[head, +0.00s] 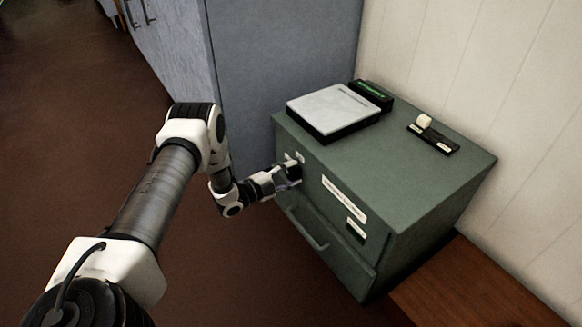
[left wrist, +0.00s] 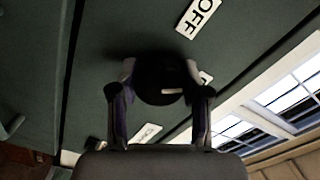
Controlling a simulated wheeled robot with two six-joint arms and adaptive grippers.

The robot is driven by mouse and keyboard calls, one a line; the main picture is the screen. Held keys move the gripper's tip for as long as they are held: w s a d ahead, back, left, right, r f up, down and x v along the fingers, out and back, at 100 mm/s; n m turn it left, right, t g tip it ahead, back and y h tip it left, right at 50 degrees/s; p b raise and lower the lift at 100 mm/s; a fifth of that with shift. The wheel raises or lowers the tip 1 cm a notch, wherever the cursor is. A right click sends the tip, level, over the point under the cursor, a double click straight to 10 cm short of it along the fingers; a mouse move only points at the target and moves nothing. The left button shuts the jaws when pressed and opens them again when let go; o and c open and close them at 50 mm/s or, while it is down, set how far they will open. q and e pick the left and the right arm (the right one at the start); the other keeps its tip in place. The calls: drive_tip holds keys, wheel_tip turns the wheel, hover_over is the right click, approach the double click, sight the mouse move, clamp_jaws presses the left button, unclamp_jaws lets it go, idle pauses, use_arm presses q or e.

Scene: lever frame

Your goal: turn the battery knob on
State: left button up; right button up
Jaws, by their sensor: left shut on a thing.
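The battery knob (left wrist: 158,72) is a round black knob with a short white mark, on the dark green front of a cabinet (head: 420,188). My left gripper (left wrist: 160,92) is shut on the knob, one finger on each side of it. In the head view, my left gripper (head: 287,178) is at the upper left of the cabinet front and hides most of the knob. A white OFF label (left wrist: 198,18) is above and right of the knob in the left wrist view. Another label beside the knob is partly hidden. My right gripper is not in view.
On the cabinet top are a scale-like device with a pale plate (head: 330,108) and a small black switch plate (head: 433,137). A drawer with a handle (head: 308,230) is below the knob. A grey cupboard (head: 285,60) stands behind left; a wooden surface (head: 470,290) is at right.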

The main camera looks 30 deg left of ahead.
use_arm(q)
drive_tip(key=m+p, duration=0.2)
drive_tip(key=m, duration=0.1)
drive_tip(key=m+p, duration=0.2)
drive_tip(key=shift+r, duration=0.25)
drive_tip(key=shift+f+m+p, duration=0.15)
drive_tip(key=shift+m+p, duration=0.7)
drive_tip(key=shift+m, duration=0.25)
drive_tip(key=o, duration=1.1)
drive_tip(key=shift+o, duration=0.2)
drive_tip(key=v, duration=1.2)
drive_tip(key=shift+d, duration=0.1)
